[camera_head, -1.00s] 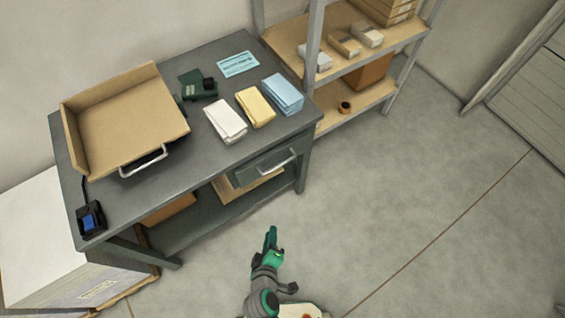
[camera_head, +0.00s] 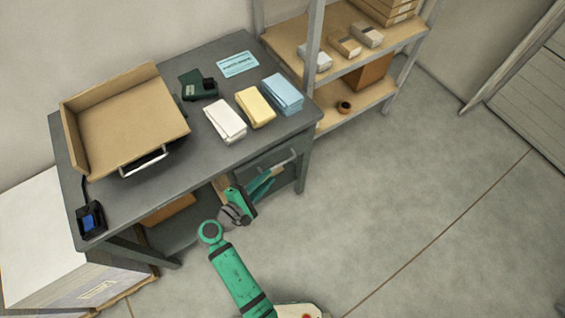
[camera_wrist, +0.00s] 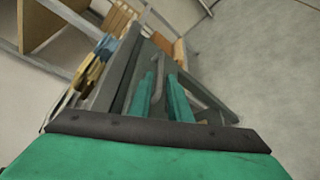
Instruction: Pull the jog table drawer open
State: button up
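The jog table (camera_head: 190,185) is a dark grey bench at the left in the head view. Its drawer (camera_head: 253,168) is under the right part of the top and looks shut. The drawer has a pale bar handle (camera_head: 279,164), which also shows in the wrist view (camera_wrist: 203,85). My gripper (camera_head: 268,178) is just in front of the drawer, close below the handle. The arm hides part of the drawer front.
On the table are a tan tray (camera_head: 130,112), a dark green device (camera_head: 198,86), white, yellow and blue paper stacks (camera_head: 254,107) and a small dark device (camera_head: 91,220). A shelf rack (camera_head: 312,65) stands right of the table. The floor (camera_head: 420,190) to the right is clear.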

aim_at(282, 163)
jog(key=x, duration=0.9)
jog(key=shift+w+d+f, duration=0.1)
jog(key=shift+w, duration=0.1)
jog(key=shift+c, duration=0.7)
grip_shut()
